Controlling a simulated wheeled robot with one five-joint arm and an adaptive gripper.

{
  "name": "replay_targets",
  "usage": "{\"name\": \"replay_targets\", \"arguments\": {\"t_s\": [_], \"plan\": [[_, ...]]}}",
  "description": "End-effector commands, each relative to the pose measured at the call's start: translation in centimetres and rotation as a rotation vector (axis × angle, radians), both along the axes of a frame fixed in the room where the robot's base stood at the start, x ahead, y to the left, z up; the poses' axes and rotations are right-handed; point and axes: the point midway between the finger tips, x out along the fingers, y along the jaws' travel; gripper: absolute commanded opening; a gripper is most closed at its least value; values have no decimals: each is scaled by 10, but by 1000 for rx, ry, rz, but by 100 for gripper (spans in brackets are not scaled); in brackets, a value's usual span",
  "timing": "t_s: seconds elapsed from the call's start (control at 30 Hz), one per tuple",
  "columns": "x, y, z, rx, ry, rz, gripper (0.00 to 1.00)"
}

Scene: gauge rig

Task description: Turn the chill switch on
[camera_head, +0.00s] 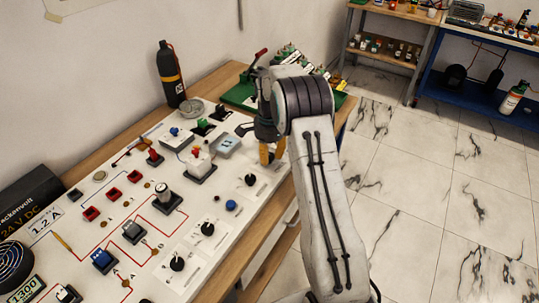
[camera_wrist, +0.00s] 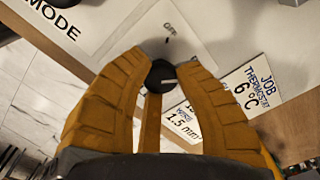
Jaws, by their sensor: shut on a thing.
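My gripper (camera_head: 268,155) points down at the far right part of the white panel (camera_head: 225,205). In the wrist view its yellow fingers (camera_wrist: 164,64) are shut on a black rotary knob (camera_wrist: 158,76), one on each side. The knob's white pointer line points to the right of the picture. An "OFF" label (camera_wrist: 169,28) with a small tick stands above the knob. I cannot read a "chill" label, so I cannot tell if this knob is the chill switch. The held knob is hidden in the head view.
Cards reading "JOB THERMOSTAT 6°C" (camera_wrist: 257,83) and "WIRES 1.5 mm²" (camera_wrist: 184,121) lie beside the knob. A black bottle (camera_head: 171,75) stands behind. Open tiled floor (camera_head: 430,170) lies to the right.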

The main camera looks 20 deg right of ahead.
Motion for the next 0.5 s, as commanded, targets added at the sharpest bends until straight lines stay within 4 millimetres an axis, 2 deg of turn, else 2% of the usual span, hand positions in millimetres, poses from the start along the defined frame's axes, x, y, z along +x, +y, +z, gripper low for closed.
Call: {"name": "replay_targets", "arguments": {"t_s": [0.2, 0.23, 0.5], "plan": [[-2, 1, -4, 3, 10, -1, 0], [-2, 1, -4, 3, 10, -1, 32], [-1, 0, -2, 1, 4, 0, 56]]}}
